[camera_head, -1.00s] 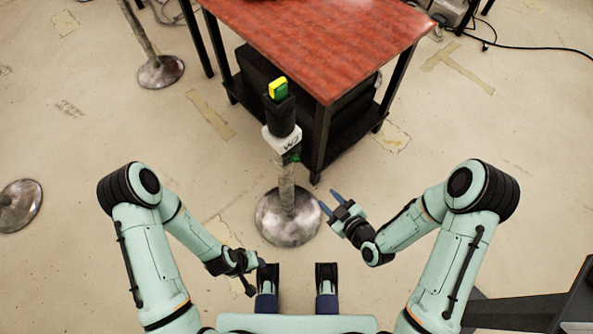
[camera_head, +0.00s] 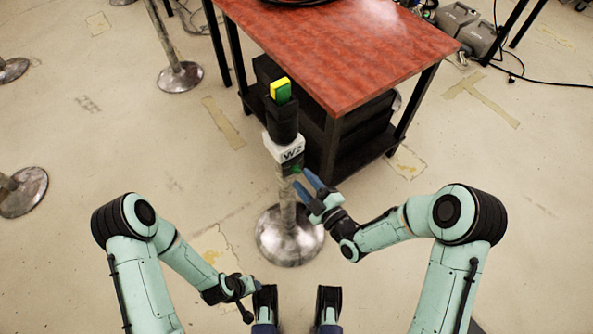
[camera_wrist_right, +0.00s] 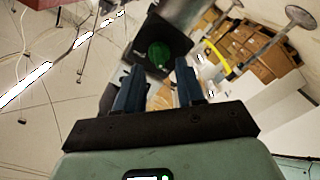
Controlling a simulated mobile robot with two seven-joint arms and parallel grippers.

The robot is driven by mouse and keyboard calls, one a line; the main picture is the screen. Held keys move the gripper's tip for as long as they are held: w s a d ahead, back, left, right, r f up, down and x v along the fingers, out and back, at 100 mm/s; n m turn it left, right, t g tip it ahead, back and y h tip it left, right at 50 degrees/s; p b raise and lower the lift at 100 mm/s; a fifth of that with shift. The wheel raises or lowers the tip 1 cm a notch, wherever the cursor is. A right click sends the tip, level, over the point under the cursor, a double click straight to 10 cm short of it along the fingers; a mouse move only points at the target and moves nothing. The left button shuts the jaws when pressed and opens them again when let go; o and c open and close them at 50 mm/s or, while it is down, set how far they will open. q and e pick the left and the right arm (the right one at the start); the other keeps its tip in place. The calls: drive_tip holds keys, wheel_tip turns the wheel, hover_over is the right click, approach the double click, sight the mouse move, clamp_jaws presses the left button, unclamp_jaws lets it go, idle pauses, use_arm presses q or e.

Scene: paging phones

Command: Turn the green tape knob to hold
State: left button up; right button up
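The green tape knob (camera_head: 296,170) is a small green spot low on the post-mounted device (camera_head: 285,148), under its white block marked W2. In the right wrist view the green knob (camera_wrist_right: 159,54) sits on a dark square face, beyond and between the two blue fingers. My right gripper (camera_head: 306,185) is open, with its fingertips close to the knob at its lower right. The wrist view (camera_wrist_right: 157,85) shows a gap between the fingers and nothing held; contact with the knob cannot be told. My left gripper (camera_head: 257,288) is low near my base, its fingers too small to read.
The device stands on a metal post with a round base (camera_head: 290,238). A red-topped table (camera_head: 345,45) with dark legs and a lower shelf stands right behind it. Other posts with round bases (camera_head: 180,77) stand to the left. Open floor lies on both sides.

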sight(298, 173)
use_arm(q)
drive_tip(key=shift+w+a+f, duration=0.15)
drive_tip(key=shift+w+f, duration=0.05)
drive_tip(key=shift+w, duration=0.05)
use_arm(e)
drive_tip(key=shift+x, duration=2.2)
drive_tip(key=shift+c, duration=0.3)
drive_tip(key=c, duration=0.6)
drive_tip(key=shift+c, duration=0.2)
